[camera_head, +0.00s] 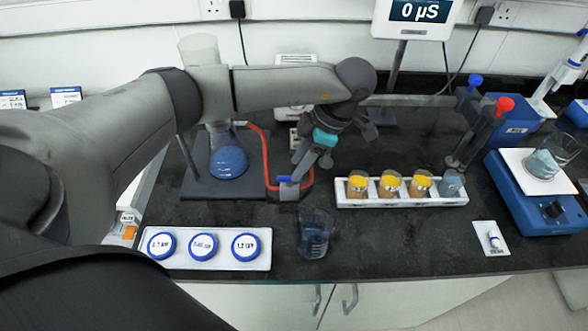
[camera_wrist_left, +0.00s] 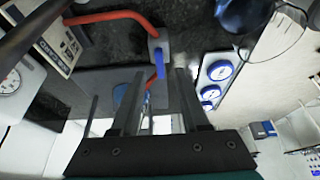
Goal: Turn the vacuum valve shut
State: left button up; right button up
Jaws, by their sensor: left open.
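The vacuum valve (camera_head: 289,193) is a small grey block with a blue lever (camera_head: 287,180), joined to a red hose (camera_head: 267,150) beside the dark stand plate. In the left wrist view the grey valve body (camera_wrist_left: 158,43) shows near the top middle, with its blue lever (camera_wrist_left: 159,66) pointing down the picture toward my fingers. My left gripper (camera_head: 303,166) is open and empty, just above and right of the lever in the head view. In the wrist view the lever's end lies between the two fingertips; contact cannot be told. My right gripper is not in view.
A flask with blue contents (camera_head: 229,162) stands on the dark stand plate (camera_head: 200,187). A white rack (camera_head: 400,200) with several vials is to the right. A glass beaker (camera_head: 315,235) and a tray of blue-lidded dishes (camera_head: 207,262) are in front.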

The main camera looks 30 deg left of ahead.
aim_at(289, 181)
pick_arm(q)
jog(key=shift+x, duration=1.5)
grip_shut()
